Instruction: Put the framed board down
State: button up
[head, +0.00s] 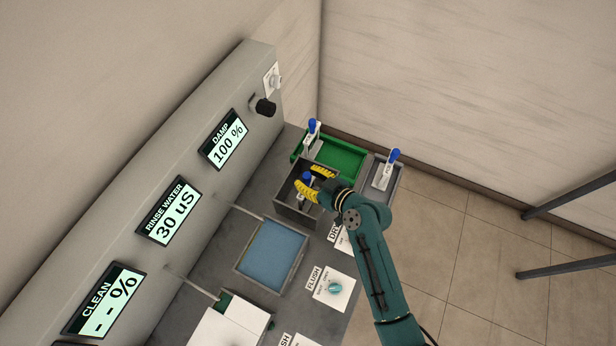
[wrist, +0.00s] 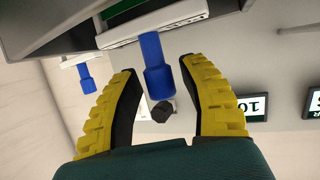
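In the wrist view my gripper (wrist: 158,68) is open, with a narrow gap between the handle and each finger.
A green tray (head: 345,161) and a grey tray (head: 378,197) each hold another blue-handled board. A blue-filled basin (head: 270,248) and a flush dial panel (head: 334,289) lie nearer. The wall panel carries several displays (head: 224,139) and a black knob (head: 263,107).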

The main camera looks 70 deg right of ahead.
jog(key=shift+r, duration=0.1)
jog(key=v, duration=1.2)
jog(key=shift+r, duration=0.1)
jog(key=w+a+r+n+t+y, duration=0.1)
jog(key=w+a+r+n+t, duration=0.2)
jog(key=w+r, duration=0.85)
jog(key=w+a+r+n+t+y, duration=0.1)
jog(key=w+a+r+n, duration=0.1)
jog(key=w+a+r, duration=0.9)
jog(key=a+r+t+y, duration=0.1)
jog(key=a+r+t, duration=0.1)
jog(key=a+r, duration=0.2)
jog(key=s+a+r+t+y, duration=0.1)
jog(key=a+r+t, duration=0.1)
jog(key=r, duration=0.9)
jog(key=a+r+t+y, duration=0.1)
jog(key=a+r, duration=0.4)
jog(key=r, duration=0.3)
jog(key=shift+s+a+t, duration=0.2)
jog(key=shift+a+t, duration=0.1)
jog(key=shift+t, duration=0.1)
